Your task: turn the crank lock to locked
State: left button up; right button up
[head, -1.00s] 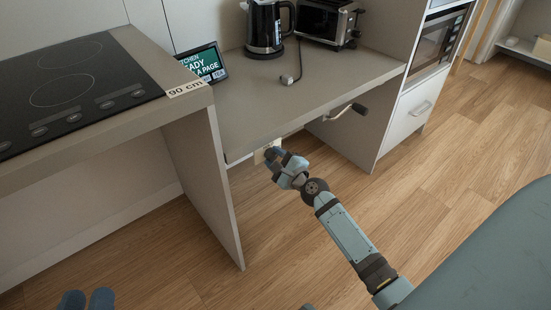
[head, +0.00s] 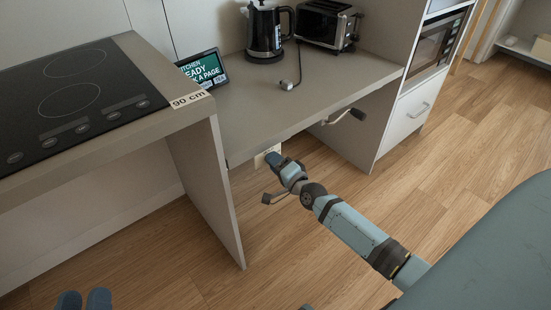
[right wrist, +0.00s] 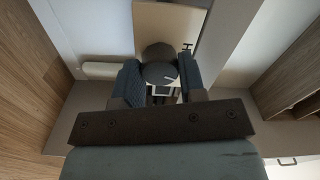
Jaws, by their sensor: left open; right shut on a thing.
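The crank lock appears as a dark round knob (right wrist: 158,72) in front of a beige plate (right wrist: 150,25) in the right wrist view. My right gripper (right wrist: 160,88) is shut on this knob, with a blue finger on either side. In the head view the right gripper (head: 277,161) is under the front edge of the counter, against the pale plate (head: 262,157); its fingers hide the knob there. Small dark marks show near the knob, but I cannot read the lock's setting. My left gripper (head: 83,300) is open and empty at the bottom left.
The counter (head: 290,105) carries a kettle (head: 265,32), a toaster (head: 325,25), a tablet (head: 201,68) and a plug on a cord (head: 287,85). A higher hob counter (head: 75,95) and its side panel (head: 207,185) stand to the left. The floor in front is clear.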

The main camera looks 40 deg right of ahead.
pick_arm(q)
jog(key=shift+a+f+g+y+p, duration=0.3)
jog(key=shift+f+g+y+p, duration=0.1)
jog(key=shift+f, duration=0.5)
jog(key=shift+a+f+g+y+p, duration=0.35)
jog(key=shift+f+g+p, duration=0.1)
jog(key=shift+f, duration=0.45)
jog(key=shift+a+f+g+y+p, duration=0.3)
jog(key=shift+f+g+y+p, duration=0.1)
jog(key=shift+f, duration=0.5)
pick_arm(e)
jog(key=shift+n, duration=1.9)
jog(key=o, duration=0.9)
pick_arm(q)
notch_tip(320, 180, down, 6)
jog(key=s+a+g+y+p, duration=0.2)
jog(key=shift+a+r+p, duration=0.2)
jog(key=shift+a+p, duration=0.05)
jog(key=shift+p, duration=0.15)
pick_arm(e)
jog(key=s, duration=0.9)
jog(key=s+d, duration=0.1)
jog(key=s, duration=0.3)
jog(key=shift+s, duration=0.4)
pick_arm(q)
jog(key=shift+w+r+g, duration=0.2)
jog(key=shift+r+g, duration=0.05)
jog(key=shift+r, duration=0.05)
